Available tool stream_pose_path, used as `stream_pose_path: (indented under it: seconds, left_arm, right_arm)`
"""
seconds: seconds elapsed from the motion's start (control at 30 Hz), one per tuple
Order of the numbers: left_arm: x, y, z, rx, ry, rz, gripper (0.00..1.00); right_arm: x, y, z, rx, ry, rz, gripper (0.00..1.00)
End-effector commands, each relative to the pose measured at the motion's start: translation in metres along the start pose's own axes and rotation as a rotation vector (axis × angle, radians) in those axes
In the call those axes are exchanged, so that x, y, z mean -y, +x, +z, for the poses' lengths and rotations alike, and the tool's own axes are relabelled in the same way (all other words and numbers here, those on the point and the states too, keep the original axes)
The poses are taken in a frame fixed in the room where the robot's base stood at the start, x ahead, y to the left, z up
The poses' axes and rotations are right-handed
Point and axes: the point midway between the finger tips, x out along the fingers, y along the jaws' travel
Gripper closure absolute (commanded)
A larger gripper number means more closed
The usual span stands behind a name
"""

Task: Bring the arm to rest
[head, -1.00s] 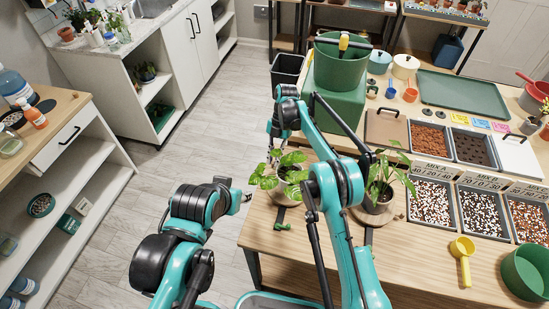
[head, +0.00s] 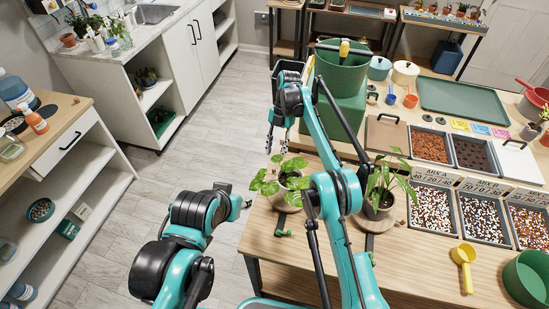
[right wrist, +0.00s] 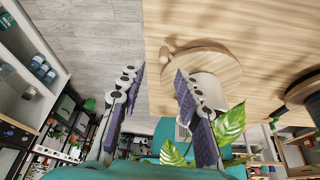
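My right arm reaches up past the green tub, and its right gripper (head: 277,141) is at the left side of the tub, over the floor beside the table edge.
The green tub (head: 341,72) sits on a green block. A yellow scoop (head: 464,262) lies near the soil trays. Floor between the counters is clear.

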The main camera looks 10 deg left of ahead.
Motion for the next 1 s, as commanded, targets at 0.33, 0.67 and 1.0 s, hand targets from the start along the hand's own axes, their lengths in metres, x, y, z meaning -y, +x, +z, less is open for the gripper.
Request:
stream_pose_path:
  seconds: [0.33,0.67,1.0]
  left_arm:
    - [0.000,0.000,0.000,0.000,0.000,0.000,0.60]
    - [0.000,0.000,0.000,0.000,0.000,0.000,0.60]
    - [0.000,0.000,0.000,0.000,0.000,0.000,0.60]
  right_arm:
    - [0.000,-0.010,-0.001,0.000,0.000,0.000,0.66]
    - [0.001,-0.010,-0.001,0.001,0.001,0.000,0.66]
    - [0.031,-0.072,-0.007,0.090,0.317,0.070,0.66]
